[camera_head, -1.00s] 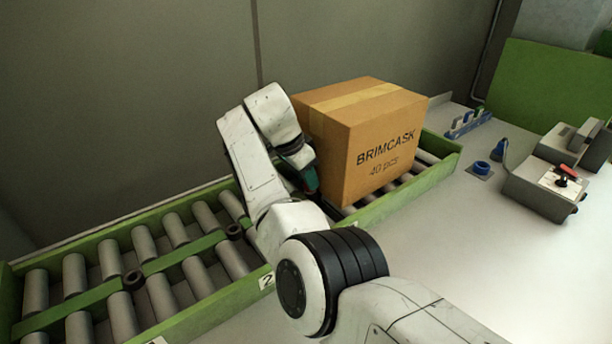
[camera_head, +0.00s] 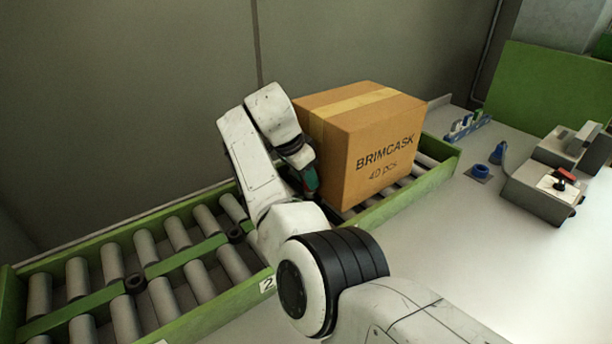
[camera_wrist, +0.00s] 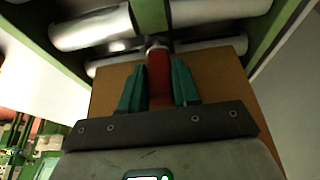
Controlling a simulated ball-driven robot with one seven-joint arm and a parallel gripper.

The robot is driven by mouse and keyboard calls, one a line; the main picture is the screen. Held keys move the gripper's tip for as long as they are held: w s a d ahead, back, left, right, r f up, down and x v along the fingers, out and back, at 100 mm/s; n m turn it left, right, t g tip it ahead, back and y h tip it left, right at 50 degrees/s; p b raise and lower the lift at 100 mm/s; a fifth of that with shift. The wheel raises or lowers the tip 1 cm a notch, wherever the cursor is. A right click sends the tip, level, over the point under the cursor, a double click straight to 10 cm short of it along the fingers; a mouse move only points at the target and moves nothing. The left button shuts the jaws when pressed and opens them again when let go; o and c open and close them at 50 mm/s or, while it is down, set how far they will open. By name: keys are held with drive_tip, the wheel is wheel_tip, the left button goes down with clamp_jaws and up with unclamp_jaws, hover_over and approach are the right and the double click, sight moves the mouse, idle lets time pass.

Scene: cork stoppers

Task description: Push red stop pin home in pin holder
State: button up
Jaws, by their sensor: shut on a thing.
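The red stop pin (camera_wrist: 158,75) stands between my gripper's two green fingers (camera_wrist: 158,88) in the wrist view, with a grey tip at its far end. My gripper is shut on it. The tip points at the conveyor, close to the rollers and the green centre strip. In the head view my gripper (camera_head: 308,178) is beside the left face of the carton, mostly behind my own arm, and the pin is hardly visible there. Black ring-like holders (camera_head: 135,281) sit on the conveyor's centre strip, another (camera_head: 235,233) nearer my arm. I cannot tell whether the pin is inside a holder.
A carton marked BRIMCASK (camera_head: 370,150) stands on the rollers right beside my gripper. The green conveyor side rail (camera_head: 225,312) runs along the front.

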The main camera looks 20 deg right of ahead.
drive_tip(key=shift+r, duration=0.1)
drive_tip(key=shift+r+p, duration=1.8)
drive_tip(key=shift+r, duration=0.35)
drive_tip(key=shift+r+p, duration=1.65)
drive_tip(key=shift+r, duration=0.4)
